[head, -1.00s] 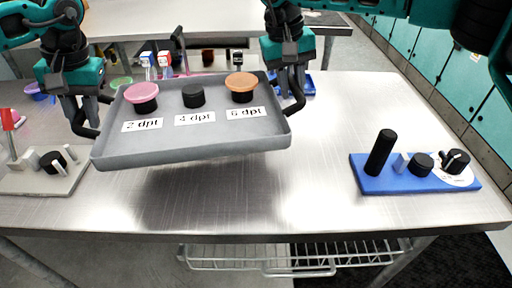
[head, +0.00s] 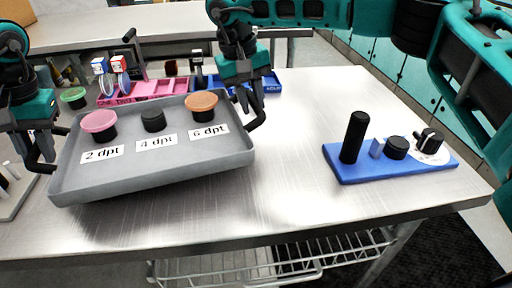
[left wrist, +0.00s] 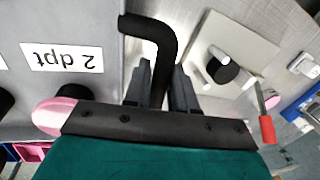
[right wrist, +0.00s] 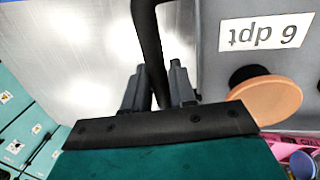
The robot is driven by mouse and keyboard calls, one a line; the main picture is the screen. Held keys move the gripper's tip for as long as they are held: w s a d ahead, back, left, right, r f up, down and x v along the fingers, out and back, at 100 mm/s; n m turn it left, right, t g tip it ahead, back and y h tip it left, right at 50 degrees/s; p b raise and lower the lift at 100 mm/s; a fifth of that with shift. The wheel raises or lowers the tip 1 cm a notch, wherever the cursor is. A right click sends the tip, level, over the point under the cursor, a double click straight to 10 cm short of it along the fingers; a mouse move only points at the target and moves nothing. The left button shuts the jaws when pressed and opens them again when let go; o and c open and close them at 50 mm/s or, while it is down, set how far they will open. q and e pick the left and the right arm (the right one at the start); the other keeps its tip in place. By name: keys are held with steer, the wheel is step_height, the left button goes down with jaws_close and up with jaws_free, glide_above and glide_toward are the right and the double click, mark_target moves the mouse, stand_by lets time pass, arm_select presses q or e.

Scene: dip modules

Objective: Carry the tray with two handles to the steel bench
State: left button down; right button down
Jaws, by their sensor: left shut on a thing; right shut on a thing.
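The grey tray (head: 150,180) has a black handle at each end and is held above the steel bench (head: 290,190), slightly tilted, its left end lower in the head view. Its labels read 2 dpt, 4 dpt and 6 dpt. Behind them stand a pink-topped piece (head: 100,124), a black knob (head: 153,121) and an orange-topped piece (head: 202,106). My left gripper (head: 38,160) is shut on the left handle (left wrist: 155,40). My right gripper (head: 255,105) is shut on the right handle (right wrist: 148,40). Both grips show in the wrist views.
A blue base (head: 390,168) with a black post and knobs stands on the bench at the right. A pink rack (head: 150,92) and a blue bin (head: 268,84) lie behind the tray. A grey base (head: 12,190) is at the left edge. Bench between tray and blue base is clear.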

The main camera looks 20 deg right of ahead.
arm_select(q)
steer(key=shift+a+f, duration=0.15)
steer(key=shift+f, duration=0.05)
arm_select(e)
steer(key=shift+d+f, duration=0.2)
